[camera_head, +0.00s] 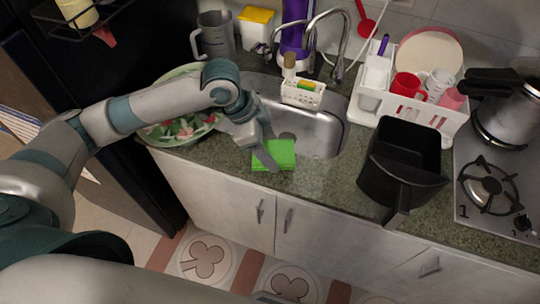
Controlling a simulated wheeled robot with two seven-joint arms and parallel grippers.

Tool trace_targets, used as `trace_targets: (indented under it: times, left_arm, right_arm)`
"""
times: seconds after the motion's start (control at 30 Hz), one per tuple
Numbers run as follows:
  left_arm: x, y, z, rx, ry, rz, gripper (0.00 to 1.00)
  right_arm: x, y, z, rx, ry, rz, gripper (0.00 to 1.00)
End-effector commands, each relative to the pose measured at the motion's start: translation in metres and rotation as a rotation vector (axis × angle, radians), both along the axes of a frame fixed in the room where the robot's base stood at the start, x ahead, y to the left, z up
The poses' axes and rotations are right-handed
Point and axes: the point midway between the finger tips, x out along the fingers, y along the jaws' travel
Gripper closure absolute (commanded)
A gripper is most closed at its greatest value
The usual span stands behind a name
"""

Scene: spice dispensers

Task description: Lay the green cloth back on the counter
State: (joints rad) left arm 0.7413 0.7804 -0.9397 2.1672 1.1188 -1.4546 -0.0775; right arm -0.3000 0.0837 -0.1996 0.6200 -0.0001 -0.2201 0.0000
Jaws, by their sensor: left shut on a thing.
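The green cloth (276,155) is a small, folded bright green piece at the front edge of the counter (320,185), just before the sink. My left gripper (264,146) reaches down to its upper left part and is shut on it. The cloth looks flat and at or very close to the counter; I cannot tell whether it is touching. The fingertips are partly hidden against the cloth. My right gripper is not in view.
The sink (325,143) lies just behind the cloth. A large bowl (158,139) stands to the left, under my left arm. Counter between cloth and bin is clear.

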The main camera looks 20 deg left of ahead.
Motion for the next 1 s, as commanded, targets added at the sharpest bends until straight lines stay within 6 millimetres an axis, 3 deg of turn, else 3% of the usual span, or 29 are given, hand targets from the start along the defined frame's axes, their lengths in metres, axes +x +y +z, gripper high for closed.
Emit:
trace_targets:
  times: [0.33,0.77,0.8,0.87,1.0]
  left_arm:
    - [-0.001,0.0,-0.035,0.001,0.002,0.001,0.61]
    - [-0.001,0.0,-0.04,0.001,0.001,0.0,0.61]
    - [-0.001,0.0,-0.041,0.001,0.001,0.0,0.33]
    - [-0.001,0.0,-0.041,0.001,0.0,0.0,0.19]
    - [0.0,0.0,-0.041,0.001,0.0,0.0,0.19]
  right_arm:
    - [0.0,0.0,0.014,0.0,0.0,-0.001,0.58]
    - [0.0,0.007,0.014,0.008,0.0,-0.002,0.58]
    - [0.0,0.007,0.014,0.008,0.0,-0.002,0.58]
    - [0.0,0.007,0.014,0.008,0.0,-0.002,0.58]
    - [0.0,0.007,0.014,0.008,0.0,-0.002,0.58]
